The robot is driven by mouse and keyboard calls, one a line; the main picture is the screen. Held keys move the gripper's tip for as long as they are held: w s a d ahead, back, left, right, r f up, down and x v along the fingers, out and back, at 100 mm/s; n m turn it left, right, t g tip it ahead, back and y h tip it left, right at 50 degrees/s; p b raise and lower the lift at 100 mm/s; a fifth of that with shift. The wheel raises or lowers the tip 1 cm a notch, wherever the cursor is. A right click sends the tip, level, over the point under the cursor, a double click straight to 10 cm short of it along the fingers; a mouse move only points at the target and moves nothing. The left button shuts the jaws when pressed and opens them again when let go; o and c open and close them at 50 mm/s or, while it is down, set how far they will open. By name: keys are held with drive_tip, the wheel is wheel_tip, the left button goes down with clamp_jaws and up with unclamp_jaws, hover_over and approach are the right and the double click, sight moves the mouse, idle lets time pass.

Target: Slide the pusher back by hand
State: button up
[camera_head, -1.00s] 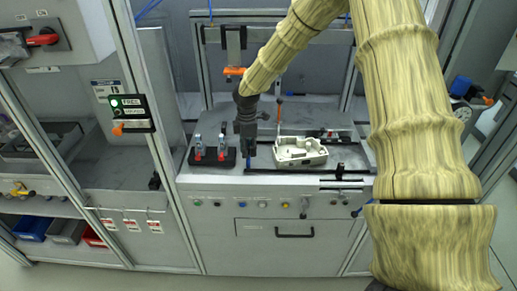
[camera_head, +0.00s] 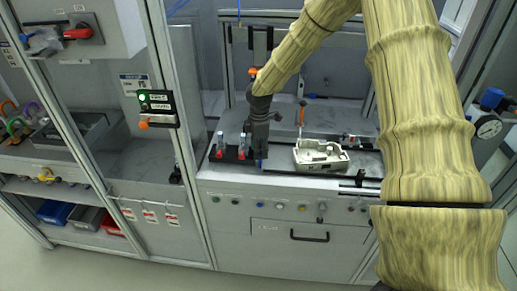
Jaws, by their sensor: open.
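My gripper (camera_head: 261,147) is dark and points down over the left part of the workbench. Its fingers are small here; it is open, with nothing seen between them. A beige cast housing (camera_head: 320,158) sits on the bench to its right. A dark rail (camera_head: 310,175) runs along the bench front below the housing. A small blue piece (camera_head: 259,164) shows at the rail's left end, just below the fingers. An upright rod with an orange top (camera_head: 301,114) stands behind the housing. I cannot tell which part is the pusher, or whether the gripper touches anything.
Two red-and-grey clamps (camera_head: 230,148) on a black base stand close left of the gripper. Buttons line the cabinet front (camera_head: 280,206). A frame post (camera_head: 180,110) with a green-lit switch box (camera_head: 157,108) stands left. Gauges (camera_head: 489,127) are at right.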

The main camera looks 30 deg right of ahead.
drive_tip(key=shift+d+r, duration=0.1)
wheel_tip(320, 180, up, 12)
idle(0.5)
idle(0.5)
